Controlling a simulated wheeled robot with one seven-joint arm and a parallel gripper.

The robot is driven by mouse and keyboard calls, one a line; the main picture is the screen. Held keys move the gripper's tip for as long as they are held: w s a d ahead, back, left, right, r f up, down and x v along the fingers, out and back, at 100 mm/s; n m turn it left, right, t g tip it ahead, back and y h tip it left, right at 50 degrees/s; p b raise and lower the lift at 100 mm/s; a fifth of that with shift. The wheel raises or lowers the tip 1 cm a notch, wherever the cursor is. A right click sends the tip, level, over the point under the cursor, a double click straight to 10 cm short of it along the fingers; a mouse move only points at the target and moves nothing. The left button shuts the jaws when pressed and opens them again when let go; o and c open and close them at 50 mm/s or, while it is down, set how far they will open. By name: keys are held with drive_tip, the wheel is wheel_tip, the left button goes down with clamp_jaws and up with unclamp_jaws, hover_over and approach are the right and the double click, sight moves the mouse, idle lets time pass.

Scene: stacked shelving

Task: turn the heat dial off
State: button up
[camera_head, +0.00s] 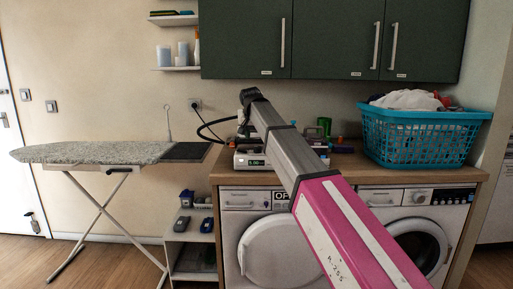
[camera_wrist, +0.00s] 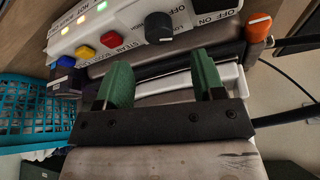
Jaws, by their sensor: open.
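A white control panel (camera_wrist: 115,28) fills the top of the wrist view. It carries a black round dial (camera_wrist: 158,27) with a pale pointer mark and printed ON and OFF labels beside it. A second, orange dial (camera_wrist: 260,26) with a white pointer is at the upper right. I cannot read which one is labelled heat. My gripper (camera_wrist: 163,72) has its two green fingers spread apart, empty, below the black dial in the picture and not visibly touching it. In the head view a white device with a lit display (camera_head: 250,161) sits on the counter, partly behind my arm.
Red and yellow buttons (camera_wrist: 85,53) and lit lamps are left of the black dial. A teal laundry basket (camera_head: 420,140) stands on the wooden counter at right. Green cabinets (camera_head: 335,40) hang above. A black cable (camera_head: 212,130) loops left of the device. An ironing board (camera_head: 95,152) stands left.

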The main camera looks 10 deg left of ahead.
sight(258, 147)
drive_tip(key=shift+x, duration=3.15)
drive_tip(key=c, duration=0.9)
